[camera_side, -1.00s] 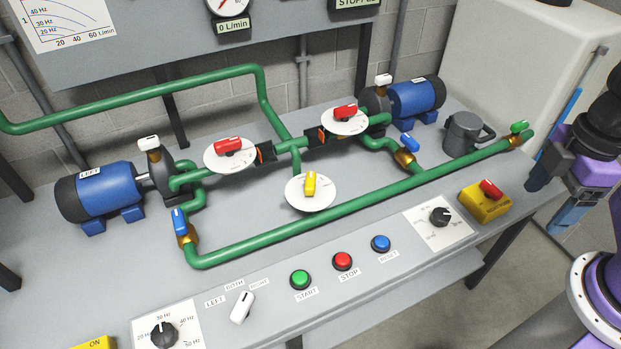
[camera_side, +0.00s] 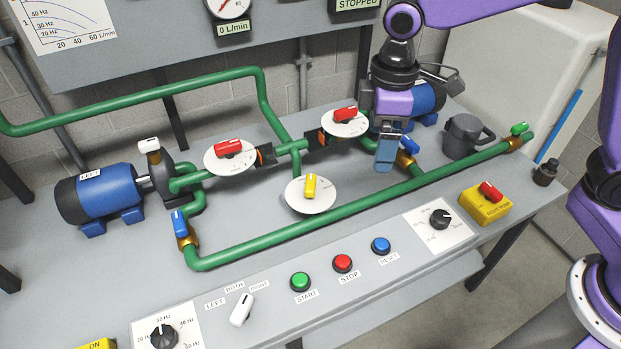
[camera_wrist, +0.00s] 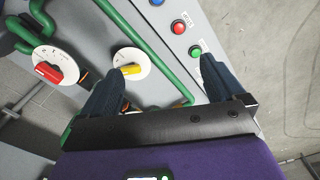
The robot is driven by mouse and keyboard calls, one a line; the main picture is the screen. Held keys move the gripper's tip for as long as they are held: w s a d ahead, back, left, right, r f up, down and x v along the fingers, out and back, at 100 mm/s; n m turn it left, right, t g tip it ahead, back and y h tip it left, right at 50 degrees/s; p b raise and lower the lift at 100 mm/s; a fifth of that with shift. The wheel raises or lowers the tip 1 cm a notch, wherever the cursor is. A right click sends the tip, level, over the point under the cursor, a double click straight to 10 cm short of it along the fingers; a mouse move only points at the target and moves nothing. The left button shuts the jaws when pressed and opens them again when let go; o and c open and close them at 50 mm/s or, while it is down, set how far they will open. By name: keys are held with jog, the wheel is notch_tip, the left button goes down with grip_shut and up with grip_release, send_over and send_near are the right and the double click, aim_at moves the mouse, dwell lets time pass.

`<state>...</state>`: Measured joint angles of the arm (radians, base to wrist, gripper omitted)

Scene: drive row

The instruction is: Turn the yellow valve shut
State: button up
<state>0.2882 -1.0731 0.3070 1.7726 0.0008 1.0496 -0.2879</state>
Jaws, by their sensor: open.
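The yellow valve (camera_side: 310,187) is a small yellow handle on a round white dial plate (camera_side: 309,205), on the green piping at the middle of the bench. It also shows in the wrist view (camera_wrist: 131,69), beyond and between my gripper's fingers. In the side view, my gripper (camera_side: 386,160) is above the bench to the right of the yellow valve and apart from it. In the wrist view, my gripper's fingers (camera_wrist: 160,88) are spread wide with nothing between them.
Red-handled valves (camera_side: 228,148) (camera_side: 345,114) sit on dials behind the yellow one. A blue valve handle (camera_side: 409,145) is close to my gripper. The grey jug (camera_side: 463,136) stands to the right. Green, red and blue buttons (camera_side: 343,261) line the front, and the green pipe (camera_side: 300,225) crosses before the dial.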

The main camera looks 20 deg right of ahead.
jog(key=w+a+f, duration=0.2)
jog(key=w+a, duration=0.2)
jog(key=w, duration=0.5)
send_near(311, 182)
notch_tip(311, 182, down, 9)
jog(key=shift+w+a+f, duration=0.1)
jog(key=shift+w+a, duration=0.05)
jog(key=c, duration=1)
